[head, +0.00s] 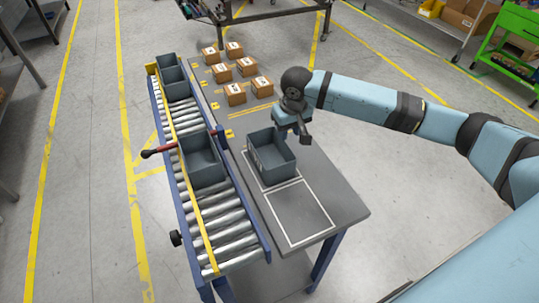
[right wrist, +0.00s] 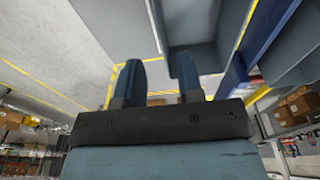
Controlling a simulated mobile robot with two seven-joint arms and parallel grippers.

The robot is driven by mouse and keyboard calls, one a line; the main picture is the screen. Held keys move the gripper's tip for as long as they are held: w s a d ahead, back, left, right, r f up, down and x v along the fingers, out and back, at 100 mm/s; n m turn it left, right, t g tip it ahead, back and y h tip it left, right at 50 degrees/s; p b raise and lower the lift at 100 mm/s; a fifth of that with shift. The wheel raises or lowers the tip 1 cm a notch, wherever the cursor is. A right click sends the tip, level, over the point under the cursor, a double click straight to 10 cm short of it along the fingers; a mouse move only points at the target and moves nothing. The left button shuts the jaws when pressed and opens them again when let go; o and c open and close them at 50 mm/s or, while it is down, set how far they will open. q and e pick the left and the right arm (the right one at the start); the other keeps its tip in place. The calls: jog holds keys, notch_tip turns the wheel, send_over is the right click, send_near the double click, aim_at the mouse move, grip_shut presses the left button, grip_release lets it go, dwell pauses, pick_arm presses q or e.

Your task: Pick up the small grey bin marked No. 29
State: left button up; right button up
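A small grey bin (head: 270,165) stands upright on the grey table, at the far end of a white-outlined area. No number is legible on it. My right gripper (head: 292,133) is at the bin's far right rim, pointing down; whether it touches cannot be told. In the right wrist view its two fingers (right wrist: 158,82) are apart, with floor and yellow lines showing between them. A grey bin surface (right wrist: 190,22) fills the upper middle of that view, close to the right finger. My left gripper is not in view.
A roller conveyor (head: 222,215) runs along the table's left side. The near white-outlined area (head: 298,212) is empty.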

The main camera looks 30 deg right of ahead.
aim_at(284, 158)
jog(key=f, duration=0.3)
jog(key=w+f, duration=0.1)
jog(key=f, duration=0.2)
jog(key=w+f, duration=0.1)
jog(key=f, duration=0.2)
jog(key=shift+p, duration=0.35)
jog(key=shift+c, duration=0.5)
grip_shut()
